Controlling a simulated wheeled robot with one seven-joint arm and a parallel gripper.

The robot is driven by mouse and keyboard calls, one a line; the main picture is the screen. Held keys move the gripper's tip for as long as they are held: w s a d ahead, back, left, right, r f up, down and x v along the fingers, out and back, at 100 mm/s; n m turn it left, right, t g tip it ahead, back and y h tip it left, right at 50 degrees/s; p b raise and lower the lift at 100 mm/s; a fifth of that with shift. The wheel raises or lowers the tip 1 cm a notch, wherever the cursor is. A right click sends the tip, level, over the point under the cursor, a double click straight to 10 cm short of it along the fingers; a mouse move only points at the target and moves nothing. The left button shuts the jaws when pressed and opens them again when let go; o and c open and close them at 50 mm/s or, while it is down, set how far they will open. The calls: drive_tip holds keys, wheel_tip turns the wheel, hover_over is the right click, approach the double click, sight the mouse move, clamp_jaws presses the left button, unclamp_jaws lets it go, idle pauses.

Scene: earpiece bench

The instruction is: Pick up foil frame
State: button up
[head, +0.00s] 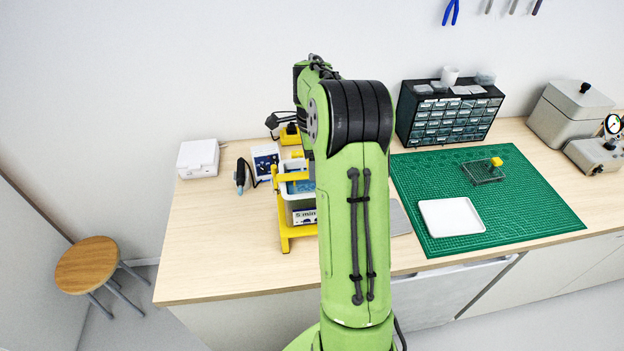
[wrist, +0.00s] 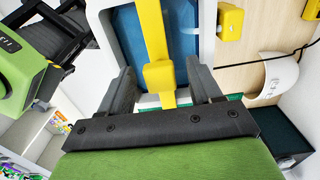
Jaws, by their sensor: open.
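A yellow bar with a square grip block (wrist: 159,76) crosses the blue-filled bath (wrist: 127,35) in the wrist view. I take this bar and block for part of the foil frame, but cannot see foil. My gripper (wrist: 161,78) is open, with one dark finger on each side of the block and a small gap at each side. In the head view my green arm hides the gripper and the block. The bath (head: 304,216) there shows a "5 min" label and stands inside a yellow stand (head: 284,222).
A green mat (head: 545,207) holds a white tray (head: 451,217) and a wire-like piece with a yellow block (head: 485,171). A drawer cabinet (head: 450,121) stands behind. A white box (head: 198,158) is at left. The front left bench is clear.

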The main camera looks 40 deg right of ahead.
wheel_tip(320, 180, down, 4)
drive_tip(key=shift+s+f, duration=0.1)
drive_tip(key=shift+f, duration=0.1)
drive_tip(key=shift+d+f, duration=0.1)
drive_tip(key=shift+f, duration=0.3)
drive_tip(key=shift+r, duration=0.1)
drive_tip(key=shift+c, duration=0.8)
drive_tip(key=c, duration=1)
wheel_tip(320, 180, up, 10)
drive_tip(key=shift+r+p, duration=0.1)
drive_tip(key=shift+p, duration=0.25)
